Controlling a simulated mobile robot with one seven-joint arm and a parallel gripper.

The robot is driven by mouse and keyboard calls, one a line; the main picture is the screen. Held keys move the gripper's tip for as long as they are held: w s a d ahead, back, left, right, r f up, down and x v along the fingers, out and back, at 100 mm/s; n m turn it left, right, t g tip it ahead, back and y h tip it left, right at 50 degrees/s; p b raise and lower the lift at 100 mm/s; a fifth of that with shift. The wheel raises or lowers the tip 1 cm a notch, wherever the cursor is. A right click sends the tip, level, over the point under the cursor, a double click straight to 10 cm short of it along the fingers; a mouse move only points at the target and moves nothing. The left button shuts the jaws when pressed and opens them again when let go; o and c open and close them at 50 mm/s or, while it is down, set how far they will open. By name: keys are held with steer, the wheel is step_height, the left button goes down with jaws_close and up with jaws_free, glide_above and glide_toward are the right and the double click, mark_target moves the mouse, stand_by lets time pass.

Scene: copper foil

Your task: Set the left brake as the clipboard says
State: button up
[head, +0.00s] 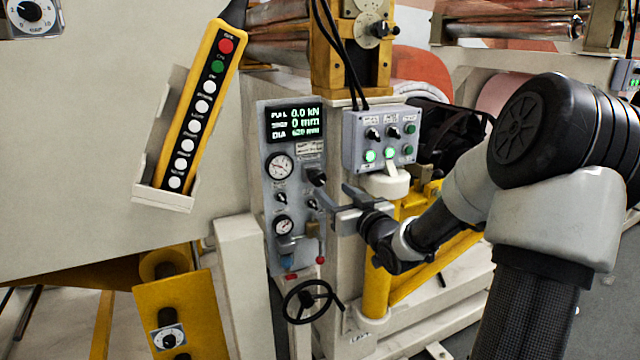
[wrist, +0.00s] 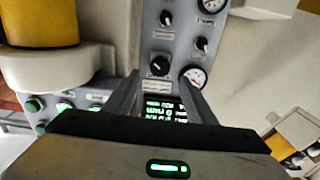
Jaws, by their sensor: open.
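No clipboard can be made out in either view, and no label that names the left brake is readable. A black dial with a white scale (head: 168,338) sits on a yellow plate at lower left, and another dial (head: 32,12) is at the top left corner. A grey panel (head: 268,247) carries gauges, small knobs, a larger black knob (head: 317,177) and a lit display (head: 293,122). My gripper (head: 345,197) is open and empty in front of the panel's right side. In the wrist view, my gripper (wrist: 160,80) points at the panel, which appears upside down, with a black knob (wrist: 160,65) beyond the fingertips.
A grey button box (head: 382,140) with lit green buttons is above my gripper, over a white round cap (head: 386,184). A yellow pendant (head: 200,105) leans in a holder at left. A black handwheel (head: 312,301) and yellow post (head: 376,290) stand below.

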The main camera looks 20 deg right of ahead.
mark_target(320, 181)
steer(key=w, duration=0.8)
steer(key=shift+w+a, duration=0.15)
steer(key=shift+w, duration=0.15)
steer(key=shift+b, duration=0.35)
steer(key=c, duration=1)
